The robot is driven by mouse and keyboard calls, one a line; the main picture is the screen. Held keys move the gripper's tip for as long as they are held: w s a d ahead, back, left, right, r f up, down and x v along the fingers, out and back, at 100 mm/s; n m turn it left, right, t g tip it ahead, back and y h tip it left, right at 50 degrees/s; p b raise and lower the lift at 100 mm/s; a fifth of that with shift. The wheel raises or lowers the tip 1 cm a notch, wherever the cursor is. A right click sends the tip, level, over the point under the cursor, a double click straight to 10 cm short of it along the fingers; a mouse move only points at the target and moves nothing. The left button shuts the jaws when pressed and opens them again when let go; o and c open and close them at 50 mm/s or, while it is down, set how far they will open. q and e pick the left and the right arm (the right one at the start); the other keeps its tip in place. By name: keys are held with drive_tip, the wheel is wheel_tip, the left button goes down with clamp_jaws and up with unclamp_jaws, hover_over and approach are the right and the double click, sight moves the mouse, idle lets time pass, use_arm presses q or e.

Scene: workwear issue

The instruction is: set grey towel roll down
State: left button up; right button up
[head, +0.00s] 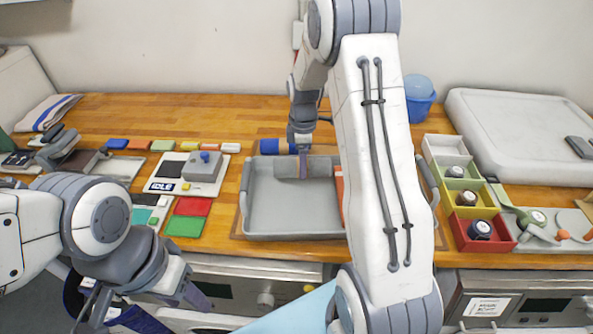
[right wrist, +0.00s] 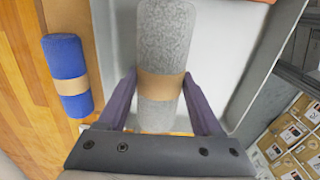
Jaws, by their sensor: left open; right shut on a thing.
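The grey towel roll (head: 287,167) with a tan band lies across the far end of the grey tray (head: 292,237) in the head view. In the right wrist view the roll (right wrist: 164,45) is between the two purple fingers. My right gripper (head: 303,166) is shut on it at the band; in the right wrist view the gripper (right wrist: 160,88) points along the tray floor. I cannot tell whether the roll touches the tray.
Coloured bins (head: 475,232) stand right of the tray. Coloured patches and a grey block (head: 203,168) lie left. My right arm hides the tray's right part.

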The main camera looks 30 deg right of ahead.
sight(295, 173)
drive_tip(key=shift+w+a+f, duration=0.6)
drive_tip(key=shift+w+a, duration=0.05)
drive_tip(key=shift+w, duration=0.2)
drive_tip(key=shift+w+a+f+p, duration=0.1)
drive_tip(key=shift+f+p, duration=0.15)
drive_tip(key=shift+p, duration=0.05)
wheel_tip(295, 173, down, 3)
drive_tip(key=shift+f+p, duration=0.15)
drive_tip(key=shift+p, duration=0.5)
drive_tip(key=shift+f, duration=0.2)
drive_tip(key=shift+f, duration=0.2)
drive_tip(key=o, duration=1.4)
drive_tip(key=shift+o, duration=0.2)
